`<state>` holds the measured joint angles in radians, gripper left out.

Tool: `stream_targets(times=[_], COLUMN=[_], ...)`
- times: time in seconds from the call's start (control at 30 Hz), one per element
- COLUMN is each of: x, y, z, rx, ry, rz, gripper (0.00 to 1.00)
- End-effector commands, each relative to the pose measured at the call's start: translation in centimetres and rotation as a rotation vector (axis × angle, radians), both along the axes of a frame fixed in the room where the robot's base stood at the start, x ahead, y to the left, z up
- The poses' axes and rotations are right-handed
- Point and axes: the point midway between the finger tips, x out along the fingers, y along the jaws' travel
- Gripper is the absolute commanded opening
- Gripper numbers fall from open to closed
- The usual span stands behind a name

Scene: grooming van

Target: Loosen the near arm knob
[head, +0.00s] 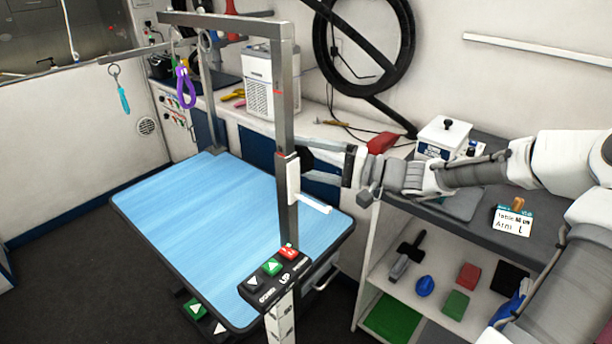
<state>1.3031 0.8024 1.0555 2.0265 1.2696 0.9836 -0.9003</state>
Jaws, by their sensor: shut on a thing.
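The blue grooming table (190,235) has a grey metal arm with a near upright post (285,110). A white clamp block (293,180) sits on this post, with a white lever (315,204) sticking out to the right below. The dark near arm knob (306,158) is on the right side of the post at clamp height. My gripper (318,160) comes in from the right, level with the knob, its fingers shut on it. The fingers partly hide the knob, so its turn angle cannot be told.
A button box (274,275) stands at the post's foot. A purple loop (184,85) and a turquoise tag (123,95) hang at the left. A white air unit (270,85) is on the back counter. A shelf (395,290) with tools stands right, below my arm.

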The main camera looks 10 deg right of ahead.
Motion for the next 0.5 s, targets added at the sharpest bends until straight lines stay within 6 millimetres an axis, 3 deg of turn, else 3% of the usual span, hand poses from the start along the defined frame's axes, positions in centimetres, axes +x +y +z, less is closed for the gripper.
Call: stream_targets(times=[0.03, 0.5], x=[0.01, 0.13], y=[-0.04, 0.05], z=[-0.82, -0.75], rx=[0.032, 0.291], ry=[-0.037, -0.393], rz=[-0.001, 0.0], gripper=[0.24, 0.24])
